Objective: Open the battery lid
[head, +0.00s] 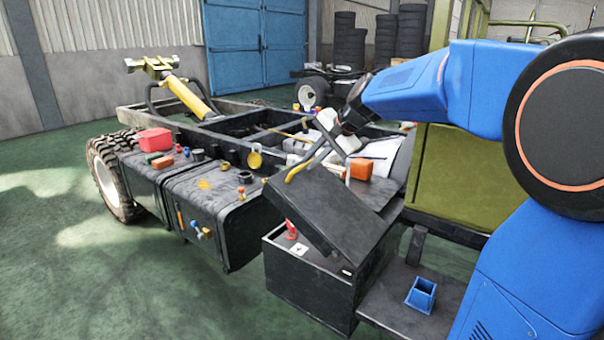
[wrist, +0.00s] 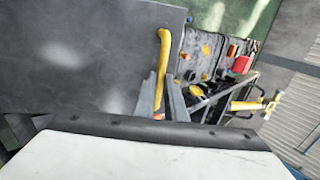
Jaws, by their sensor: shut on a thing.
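The battery lid (head: 335,215) is a dark grey plate, tilted up at an angle over the black battery box (head: 310,288). It also fills the upper left of the wrist view (wrist: 80,55). A yellow handle (head: 296,172) stands at the lid's raised edge and shows in the wrist view (wrist: 164,48). My gripper (head: 318,160) is shut on this handle; its grey fingers (wrist: 160,98) lie on both sides of it in the wrist view. The box's opened side shows a red part (head: 291,230) and a white label (head: 299,249).
A blue holder (head: 421,295) stands on the step right of the box. Left of it, dark tanks carry a red container (head: 154,139) and several small parts. An orange block (head: 361,169) lies behind the lid. Green floor (head: 130,280) is clear at the front left.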

